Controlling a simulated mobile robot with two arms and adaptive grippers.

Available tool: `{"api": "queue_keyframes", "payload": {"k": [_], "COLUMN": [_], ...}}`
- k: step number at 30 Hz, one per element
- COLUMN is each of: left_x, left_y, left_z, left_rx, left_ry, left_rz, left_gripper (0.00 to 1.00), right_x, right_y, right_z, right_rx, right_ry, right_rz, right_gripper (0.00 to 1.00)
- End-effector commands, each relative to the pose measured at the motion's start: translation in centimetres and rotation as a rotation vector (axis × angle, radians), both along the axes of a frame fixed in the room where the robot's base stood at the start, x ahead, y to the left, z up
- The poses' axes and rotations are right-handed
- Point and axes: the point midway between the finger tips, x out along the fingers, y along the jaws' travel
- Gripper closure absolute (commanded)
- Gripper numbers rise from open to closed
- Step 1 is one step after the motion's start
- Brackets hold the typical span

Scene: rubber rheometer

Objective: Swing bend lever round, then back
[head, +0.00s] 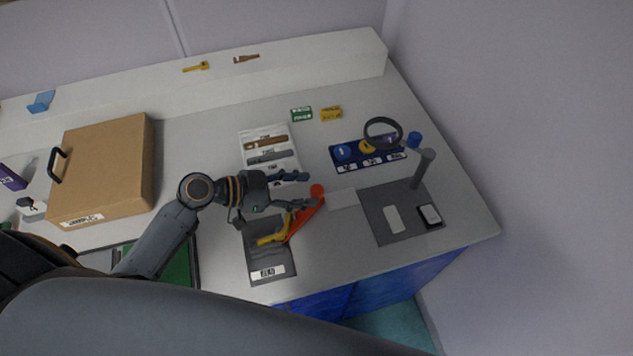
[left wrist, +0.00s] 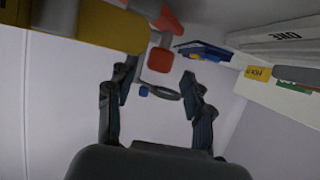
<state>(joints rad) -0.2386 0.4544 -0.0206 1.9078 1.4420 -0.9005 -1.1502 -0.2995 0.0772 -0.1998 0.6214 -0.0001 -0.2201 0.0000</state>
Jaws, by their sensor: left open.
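The bend lever (head: 303,217) is an orange-red arm with a round red knob (head: 317,190) at its far end. It stands on a dark grey plate (head: 257,239) with a yellow part (head: 271,240) at the pivot end. My left gripper (head: 308,190) is open, its two fingertips on either side of the knob in the head view. In the left wrist view the red knob (left wrist: 160,60) shows beyond and between the open fingers (left wrist: 161,82). I cannot tell whether a finger touches it. My right gripper is not in view.
To the right stand a dark mat (head: 378,231) with a grey post (head: 421,172) and a blue tray (head: 347,165) by a black ring (head: 367,130). A white tray (head: 256,133) with tools lies behind. A brown box (head: 105,165) is at left.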

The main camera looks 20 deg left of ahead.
Motion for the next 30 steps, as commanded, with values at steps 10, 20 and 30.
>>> {"api": "queue_keyframes", "payload": {"k": [10, 20, 30], "left_x": [1.8, 1.9, 1.9], "left_y": [-2.8, -2.8, -2.8], "left_z": [-1.3, -1.4, -1.4], "left_rx": [0.000, 0.001, 0.001], "left_ry": [0.000, 0.000, 0.000], "left_rz": [-0.001, -0.001, -0.001], "left_gripper": [0.48, 0.58, 1.00], "right_x": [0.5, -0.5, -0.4], "right_y": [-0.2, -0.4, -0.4], "right_z": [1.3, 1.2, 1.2], "right_rx": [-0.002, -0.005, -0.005], "right_ry": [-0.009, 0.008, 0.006], "right_rz": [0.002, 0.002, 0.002], "right_gripper": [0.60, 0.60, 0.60]}}
